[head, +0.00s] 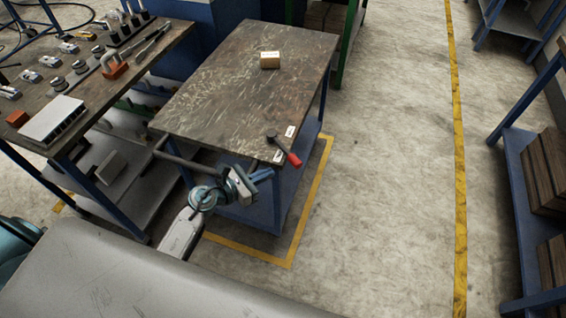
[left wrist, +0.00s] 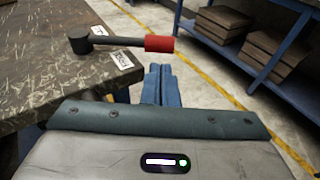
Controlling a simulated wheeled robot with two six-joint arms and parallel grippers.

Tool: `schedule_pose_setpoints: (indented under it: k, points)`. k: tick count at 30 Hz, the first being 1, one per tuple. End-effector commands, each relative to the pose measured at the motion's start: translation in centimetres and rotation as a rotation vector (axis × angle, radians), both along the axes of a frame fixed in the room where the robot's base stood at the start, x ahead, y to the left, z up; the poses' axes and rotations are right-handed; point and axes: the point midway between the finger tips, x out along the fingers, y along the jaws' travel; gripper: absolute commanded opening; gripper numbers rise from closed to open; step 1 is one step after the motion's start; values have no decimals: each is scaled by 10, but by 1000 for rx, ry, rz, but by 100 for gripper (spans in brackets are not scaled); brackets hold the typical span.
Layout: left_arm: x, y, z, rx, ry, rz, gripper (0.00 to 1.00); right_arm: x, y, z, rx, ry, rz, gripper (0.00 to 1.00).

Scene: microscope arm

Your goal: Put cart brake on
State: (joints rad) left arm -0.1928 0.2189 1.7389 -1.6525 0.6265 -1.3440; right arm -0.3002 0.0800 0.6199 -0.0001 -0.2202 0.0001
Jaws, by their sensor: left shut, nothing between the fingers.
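The cart (head: 235,85) has a worn dark top and blue legs, and stands inside a yellow floor outline. The brake lever at its near right corner has a black pivot and arm and a red grip (head: 294,160). Two small white labels (head: 290,131) lie near it on the top. In the left wrist view the red grip (left wrist: 159,44) points right, past the cart top's edge (left wrist: 60,95). My left gripper (head: 264,175) is shut and empty, just left of and below the red grip, apart from it. My right gripper is not in view.
A small cardboard box (head: 270,61) sits on the cart top. A push handle (head: 190,162) sticks out at the cart's near left. A workbench (head: 150,62) with tools stands left. Shelves with brown boxes (head: 545,170) stand right, beyond open floor (head: 390,180).

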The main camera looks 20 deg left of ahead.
Motion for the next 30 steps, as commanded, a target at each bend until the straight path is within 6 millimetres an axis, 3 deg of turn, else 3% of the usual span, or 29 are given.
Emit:
schedule_pose_setpoints:
  k: [3,10,30]
  points:
    - [21,-16,-1,-5,0,1,0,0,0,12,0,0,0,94]
    - [45,-34,-9,-1,1,0,0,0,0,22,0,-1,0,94]
    - [54,-39,-13,0,0,12,0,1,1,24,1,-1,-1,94]
